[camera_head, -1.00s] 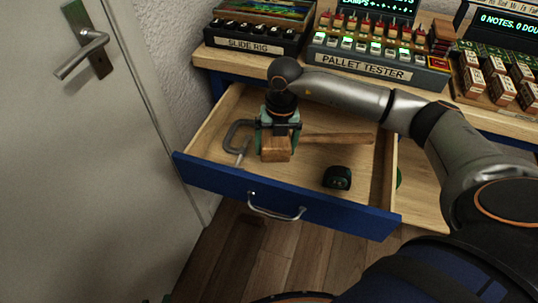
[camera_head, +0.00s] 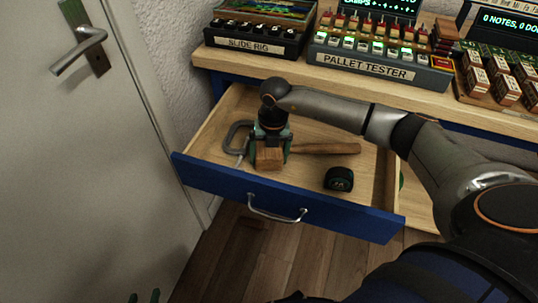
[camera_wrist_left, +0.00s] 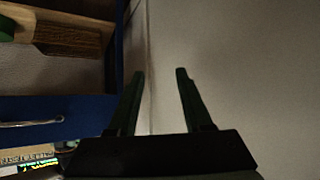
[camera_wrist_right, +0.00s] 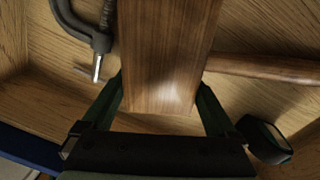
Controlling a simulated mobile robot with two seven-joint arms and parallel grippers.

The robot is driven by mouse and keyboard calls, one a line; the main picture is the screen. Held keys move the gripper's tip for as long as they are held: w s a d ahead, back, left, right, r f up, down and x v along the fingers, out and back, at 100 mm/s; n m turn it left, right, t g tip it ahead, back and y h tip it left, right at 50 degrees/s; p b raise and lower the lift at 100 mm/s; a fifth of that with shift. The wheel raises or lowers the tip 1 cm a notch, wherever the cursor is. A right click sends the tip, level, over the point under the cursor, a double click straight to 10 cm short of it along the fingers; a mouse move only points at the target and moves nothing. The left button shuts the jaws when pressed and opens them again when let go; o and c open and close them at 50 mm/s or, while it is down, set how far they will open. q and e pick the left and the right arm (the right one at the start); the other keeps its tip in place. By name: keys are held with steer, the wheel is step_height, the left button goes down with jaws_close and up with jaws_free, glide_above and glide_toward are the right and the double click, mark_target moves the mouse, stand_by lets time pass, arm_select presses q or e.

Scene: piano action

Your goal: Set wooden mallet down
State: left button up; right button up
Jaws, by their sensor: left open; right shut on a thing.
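The wooden mallet is inside the open drawer (camera_head: 227,128). Its block head (camera_head: 269,158) is toward the left and its handle (camera_head: 325,149) points right. My right gripper (camera_head: 271,147) comes from above and is shut on the head. In the right wrist view the mallet head (camera_wrist_right: 165,50) sits between both fingers (camera_wrist_right: 162,86). The mallet is low, near the drawer floor; whether it touches the floor I cannot tell. My left gripper (camera_head: 145,297) shows only its green fingertips at the bottom edge. In the left wrist view it (camera_wrist_left: 160,74) is open and empty.
A grey clamp (camera_head: 237,136) lies left of the mallet head, close to it. A dark tape measure (camera_head: 339,179) lies right of it, below the handle. The drawer's blue front (camera_head: 330,219) has a metal handle. A bench with testers (camera_head: 380,62) stands behind; a door (camera_head: 70,180) is left.

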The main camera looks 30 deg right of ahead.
arm_select(q)
steer(key=shift+w+r, duration=0.15)
steer(key=shift+r, duration=0.05)
arm_select(e)
steer(key=o, duration=1.5)
steer(key=shift+f, duration=0.1)
arm_select(q)
steer(key=shift+r, duration=0.1)
arm_select(e)
steer(key=shift+o, duration=0.2)
steer(key=shift+r, duration=0.45)
step_height(320, 180, up, 4)
steer(key=shift+d+f+p, duration=0.1)
steer(key=shift+f+p, duration=0.15)
steer(key=shift+p, duration=0.25)
arm_select(q)
steer(key=shift+s+d+f+g+p, duration=0.15)
steer(key=shift+s+f+g+p, duration=0.2)
steer(key=shift+s, duration=0.25)
steer(key=shift+s+d+f+g+p, duration=0.1)
steer(key=shift+s+f+g+p, duration=0.2)
steer(key=shift+s+f, duration=0.2)
arm_select(e)
steer(key=r, duration=0.8)
steer(key=shift+s+d, duration=0.2)
steer(key=shift+d, duration=0.05)
